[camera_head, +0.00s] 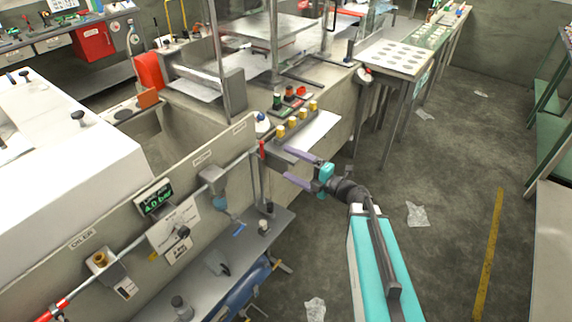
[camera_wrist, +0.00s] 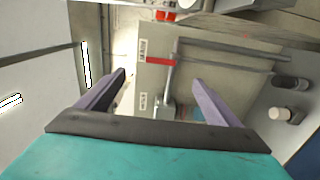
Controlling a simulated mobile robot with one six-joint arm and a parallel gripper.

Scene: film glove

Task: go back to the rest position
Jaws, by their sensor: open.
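My gripper (camera_head: 290,166) is at the end of the teal arm, near the middle of the head view. Its two purple fingers are spread apart, with nothing between them. They point left toward the machine's front panel, close to a red-handled valve (camera_head: 262,149) and just below a shelf with yellow-topped knobs (camera_head: 292,122). In the wrist view the open fingers (camera_wrist: 160,85) frame the panel, and the red handle (camera_wrist: 160,60) shows between them. I cannot tell whether a finger touches anything.
A lower grey shelf (camera_head: 215,268) runs along the panel. A pressure display (camera_head: 156,200) and pipe are on the panel. A table with round holes (camera_head: 397,58) stands behind at right. The floor (camera_head: 450,160) at right is mostly free, with scraps of plastic (camera_head: 417,214).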

